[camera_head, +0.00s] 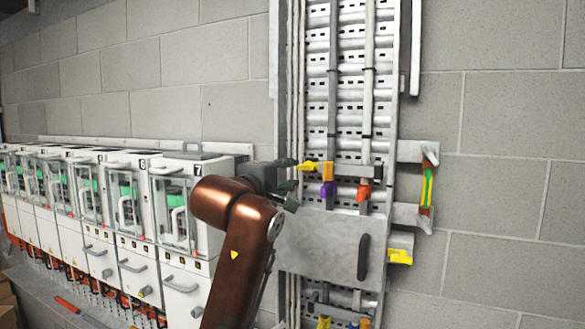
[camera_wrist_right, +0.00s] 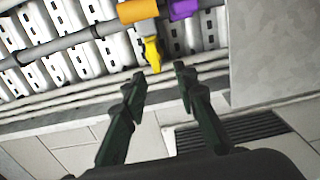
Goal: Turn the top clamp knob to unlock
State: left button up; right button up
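The top clamp has a yellow knob (camera_head: 308,167) on the left side of an orange block (camera_head: 327,172), with a purple part (camera_head: 327,189) just below it. In the right wrist view the yellow knob (camera_wrist_right: 152,55) points toward my fingers, beside the orange block (camera_wrist_right: 137,10). My right gripper (camera_head: 291,174) is just left of the knob, its dark green fingers apart. In the wrist view my right gripper (camera_wrist_right: 158,84) is open and empty, with the knob's tip a little beyond the gap between the fingertips. My left gripper is not in view.
A grey cover plate (camera_head: 315,245) with a dark handle sits below the clamp. A red-orange part (camera_head: 364,193) is on the neighbouring pipe. A lower yellow knob (camera_head: 323,322) shows at the bottom edge. White cabinets (camera_head: 182,245) stand in a row at left.

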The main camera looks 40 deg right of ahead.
aim_at(304, 169)
jog(key=shift+d+r, duration=0.25)
jog(key=shift+d, duration=0.45)
jog(key=shift+s+d+r+p, duration=0.1)
jog(key=shift+s+d+p, duration=0.05)
jog(key=shift+d+p, duration=0.15)
jog(key=shift+s+d+r+p, duration=0.1)
jog(key=shift+d+p, duration=0.05)
jog(key=shift+d, duration=0.25)
jog(key=shift+s+d+r, duration=0.1)
jog(key=shift+d+r, duration=0.05)
jog(key=shift+d, duration=0.55)
jog(key=shift+w+d+f+p, duration=0.2)
jog(key=shift+w+d+p, duration=0.05)
jog(key=shift+w+d, duration=0.3)
jog(key=shift+w+d+f+p, duration=0.2)
jog(key=shift+w+d, duration=0.25)
jog(key=shift+w, duration=0.2)
jog(key=shift+d+r, duration=0.15)
jog(key=shift+d, duration=0.2)
jog(key=shift+w, duration=0.3)
jog(key=shift+c, duration=1.5)
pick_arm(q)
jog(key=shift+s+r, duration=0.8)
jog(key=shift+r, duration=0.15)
pick_arm(e)
jog(key=shift+s, duration=0.1)
grip_shut()
